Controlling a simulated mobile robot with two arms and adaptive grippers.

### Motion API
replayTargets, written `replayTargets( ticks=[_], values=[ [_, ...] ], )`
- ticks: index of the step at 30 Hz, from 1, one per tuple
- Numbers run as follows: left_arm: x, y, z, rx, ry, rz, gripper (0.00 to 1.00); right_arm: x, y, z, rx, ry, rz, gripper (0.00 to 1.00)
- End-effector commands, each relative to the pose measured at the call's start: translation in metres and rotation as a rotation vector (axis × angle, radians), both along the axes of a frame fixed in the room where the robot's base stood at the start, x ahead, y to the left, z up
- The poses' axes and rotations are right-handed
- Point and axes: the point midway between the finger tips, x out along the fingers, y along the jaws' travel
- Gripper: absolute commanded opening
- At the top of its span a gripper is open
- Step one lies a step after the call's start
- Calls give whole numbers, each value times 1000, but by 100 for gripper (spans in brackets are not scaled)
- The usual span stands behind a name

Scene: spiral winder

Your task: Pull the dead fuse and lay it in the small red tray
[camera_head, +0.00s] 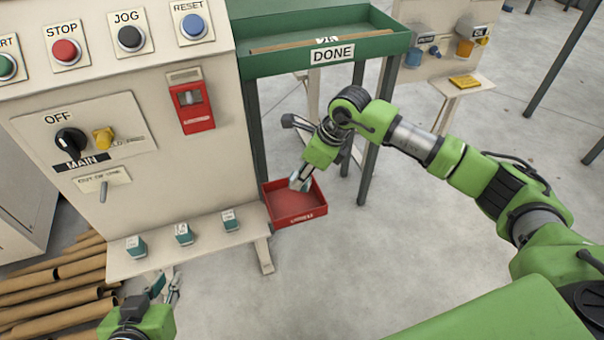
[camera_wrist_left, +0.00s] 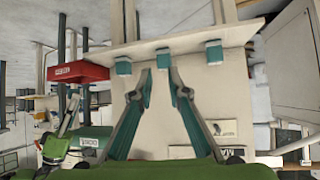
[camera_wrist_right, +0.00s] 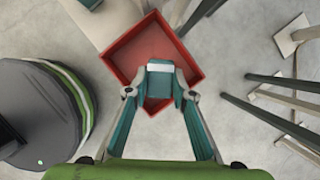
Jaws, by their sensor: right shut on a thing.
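My right gripper (camera_wrist_right: 161,92) is shut on a teal fuse (camera_wrist_right: 159,80) with a white band. In the head view this gripper (camera_head: 300,181) points down over the small red tray (camera_head: 296,220), which also shows in the right wrist view (camera_wrist_right: 189,49). I cannot tell whether the fuse touches the tray floor. My left gripper (camera_wrist_left: 160,73) is empty, its fingertips a small gap apart. In the head view it (camera_head: 166,284) is low in front of the cabinet shelf. A red fuse holder (camera_head: 196,119) is on the cabinet front.
Several teal fuses, one (camera_head: 183,234) in the middle, stand on the cabinet's shelf (camera_head: 205,248). The green DONE rack (camera_head: 310,62) rises behind the red tray, its legs close by. Cardboard tubes (camera_head: 55,290) lie at the left.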

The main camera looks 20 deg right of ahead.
Motion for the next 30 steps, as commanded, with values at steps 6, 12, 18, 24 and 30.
replayTargets(
  ticks=[6, 12, 18, 24, 30],
  values=[
    [20, -9, 21, -30, -129, -9, 16, 0, 0, -9, 1, -1, 0, 0],
    [30, -13, 36, -47, -203, -15, 16, 0, 0, -13, 1, -1, 0, 0],
    [33, -14, 42, -53, -230, -16, 16, 0, 0, -14, 1, -1, 0, 0],
    [33, -14, 42, -53, -231, -16, 16, 0, 0, -14, 1, -1, 0, 0],
    [33, -14, 42, -53, -230, -16, 16, 0, 0, -14, 1, -1, 0, 42]
  ],
)
